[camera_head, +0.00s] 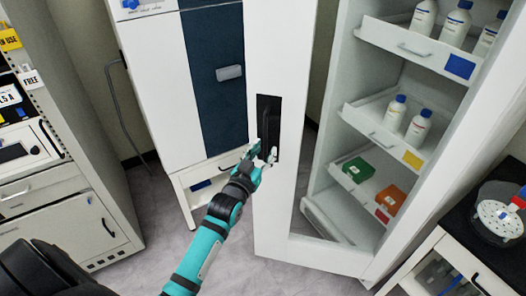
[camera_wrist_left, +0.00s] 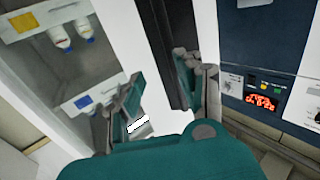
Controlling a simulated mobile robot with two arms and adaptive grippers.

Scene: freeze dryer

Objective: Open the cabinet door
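The white cabinet (camera_head: 348,92) stands at the right in the head view, with shelves inside. Its framed door (camera_head: 277,205) looks ajar, as wall and floor show between its left upright and the cabinet. A dark upright handle (camera_head: 266,112) sits in a black recess on that upright. My left gripper (camera_head: 264,153) is at the lower end of the handle. In the left wrist view the gripper (camera_wrist_left: 160,95) has its fingers spread, with the dark handle (camera_wrist_left: 163,45) reaching between them, nearer the right finger. Contact is unclear. My right gripper is out of view.
A white and dark-blue freeze dryer (camera_head: 160,85) stands left of the door. Bottles (camera_head: 415,125) and coloured boxes (camera_head: 390,199) are on the shelves. A black-topped bench (camera_head: 462,235) is close at the lower right. Grey floor (camera_head: 165,215) is clear at lower left.

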